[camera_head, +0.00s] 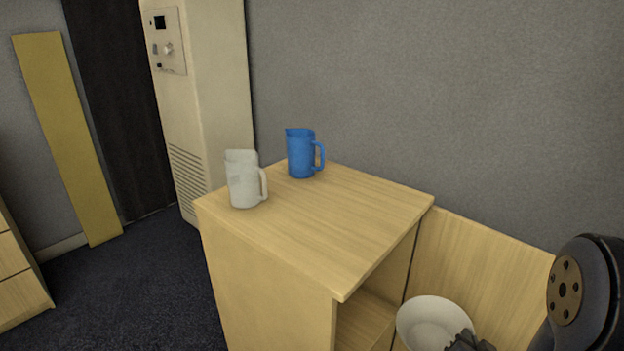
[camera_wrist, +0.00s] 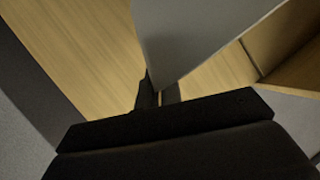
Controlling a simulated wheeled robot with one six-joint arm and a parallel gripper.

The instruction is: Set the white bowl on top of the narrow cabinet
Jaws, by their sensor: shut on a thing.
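The white bowl (camera_head: 428,322) is at the bottom right of the head view, tilted with its inside facing me. My gripper (camera_head: 468,342) is at its lower right rim and is shut on it. In the wrist view the bowl (camera_wrist: 195,35) is a large grey-white surface between the fingers of my gripper (camera_wrist: 158,92). The narrow cabinet (camera_head: 340,220) has a light wood top and an open front with a shelf. The bowl is to the right of the cabinet top and appears lower in the picture. The bowl's lower edge is cut off by the frame.
A white jug (camera_head: 243,182) and a blue jug (camera_head: 301,155) stand on the cabinet top towards its far left. The front right part of the top is clear. A wood panel (camera_head: 480,260) stands right of the cabinet, against the grey wall (camera_head: 440,90).

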